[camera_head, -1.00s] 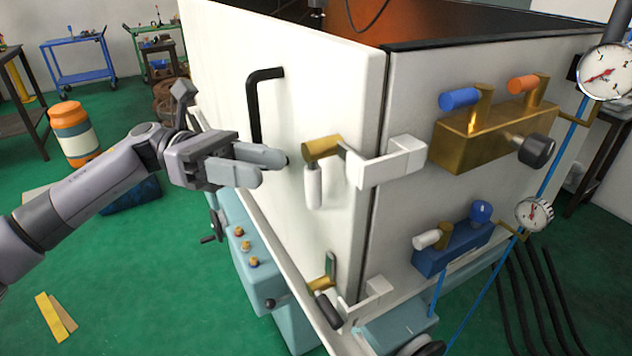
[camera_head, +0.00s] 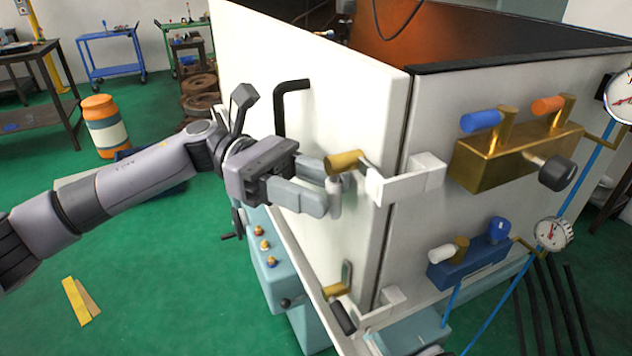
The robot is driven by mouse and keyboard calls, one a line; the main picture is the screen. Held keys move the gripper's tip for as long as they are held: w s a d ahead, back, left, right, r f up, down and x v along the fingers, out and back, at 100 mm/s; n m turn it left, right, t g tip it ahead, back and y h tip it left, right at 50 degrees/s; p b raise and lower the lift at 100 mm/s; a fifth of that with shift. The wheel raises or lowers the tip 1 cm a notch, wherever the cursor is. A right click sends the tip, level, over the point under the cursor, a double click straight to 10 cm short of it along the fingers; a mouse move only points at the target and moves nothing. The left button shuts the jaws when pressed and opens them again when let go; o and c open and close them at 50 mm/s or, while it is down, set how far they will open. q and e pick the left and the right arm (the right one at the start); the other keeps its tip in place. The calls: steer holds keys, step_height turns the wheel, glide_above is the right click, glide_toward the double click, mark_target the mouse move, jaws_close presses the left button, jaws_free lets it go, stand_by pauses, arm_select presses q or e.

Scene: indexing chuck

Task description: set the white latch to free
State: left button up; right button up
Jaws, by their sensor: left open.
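The white latch's handle (camera_head: 335,200) hangs straight down from a brass pivot (camera_head: 343,160) on the front edge of the white door. A white hooked bracket (camera_head: 405,182) reaches from the pivot side across the door gap to the cabinet's right panel. My left gripper (camera_head: 328,188) is open at the handle, one finger in front and to its left, the other higher and partly hidden behind the brass. I cannot tell whether either finger touches the handle. My right gripper is not in view.
A black-handled latch (camera_head: 342,315) sits lower on the door. A black bar handle (camera_head: 281,105) is just above my left gripper. A brass valve block (camera_head: 515,150) and a blue one (camera_head: 468,258) are on the right panel.

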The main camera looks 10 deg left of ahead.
arm_select(q)
jaws_close()
steer(key=shift+s+d+f+n+h+b, duration=0.1)
steer(key=shift+s+d+n+h+b, duration=0.2)
steer(key=shift+n+h+b, duration=1.05)
steer(key=shift+s+d+f+n+h+b, duration=0.15)
steer(key=shift+s+n+h+b, duration=0.4)
steer(key=shift+b, duration=1.55)
steer(key=shift+s+d+r+n+h+b, duration=0.1)
steer(key=shift+s+d+n+h+b, duration=0.15)
steer(key=shift+n+h+b, duration=1.1)
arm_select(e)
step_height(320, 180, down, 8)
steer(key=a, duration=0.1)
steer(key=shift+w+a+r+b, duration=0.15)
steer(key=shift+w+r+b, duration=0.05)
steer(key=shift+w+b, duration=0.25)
arm_select(q)
steer(key=shift+m+y, duration=0.25)
steer(key=shift+m, duration=0.3)
jaws_free()
